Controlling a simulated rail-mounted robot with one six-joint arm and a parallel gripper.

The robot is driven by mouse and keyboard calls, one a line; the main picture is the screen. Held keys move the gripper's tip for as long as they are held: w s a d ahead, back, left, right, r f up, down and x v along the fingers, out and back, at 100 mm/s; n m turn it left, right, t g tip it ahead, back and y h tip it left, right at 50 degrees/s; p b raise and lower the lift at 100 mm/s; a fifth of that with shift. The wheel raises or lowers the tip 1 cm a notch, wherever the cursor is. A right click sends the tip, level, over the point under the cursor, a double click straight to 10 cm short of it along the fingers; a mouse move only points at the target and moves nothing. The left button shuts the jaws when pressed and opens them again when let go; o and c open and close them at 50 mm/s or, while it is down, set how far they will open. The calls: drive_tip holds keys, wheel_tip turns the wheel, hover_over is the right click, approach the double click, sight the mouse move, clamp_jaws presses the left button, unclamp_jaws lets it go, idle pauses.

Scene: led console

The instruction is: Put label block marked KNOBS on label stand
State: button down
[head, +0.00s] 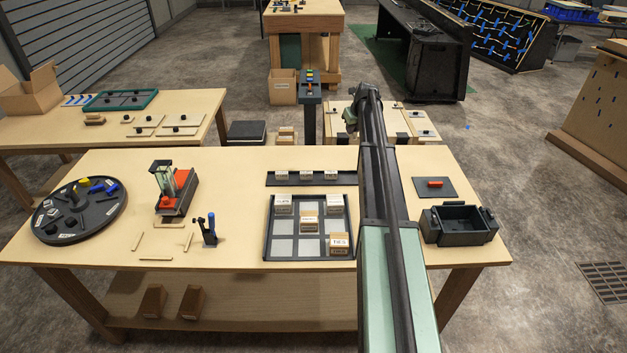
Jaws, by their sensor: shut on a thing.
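My arm reaches away from the camera across the right part of the table, with its far joint (362,103) beyond the back edge. My gripper's fingers are not visible, so anything in them is hidden. A dark tray with square compartments (267,240) stands on the table and holds several pale blocks. One block (339,243) at its front right has lettering that looks like TIES. Behind the tray, a long dark strip (318,182) bears several small pale blocks (306,175). I cannot read KNOBS on any block. I cannot tell surely which thing is the label stand.
A round dark tray (108,221) with small parts is at the left. A red and black device (177,194) and a small black and blue tool (208,231) stand nearby. A black bin (459,226) and a dark plate (447,192) are right of my arm. Bare tabletop lies left of the strip.

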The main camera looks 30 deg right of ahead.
wheel_tip(320, 180, down, 21)
drive_tip(key=b, duration=2)
drive_tip(key=shift+r, duration=0.55)
drive_tip(key=shift+f, duration=0.3)
drive_tip(key=c, duration=1.1)
unclamp_jaws()
drive_tip(key=shift+r, duration=0.1)
drive_tip(key=shift+o, duration=0.2)
drive_tip(key=p+v, duration=1.1)
drive_tip(key=v, duration=0.1)
drive_tip(key=shift+r, duration=0.2)
drive_tip(key=shift+a, duration=0.1)
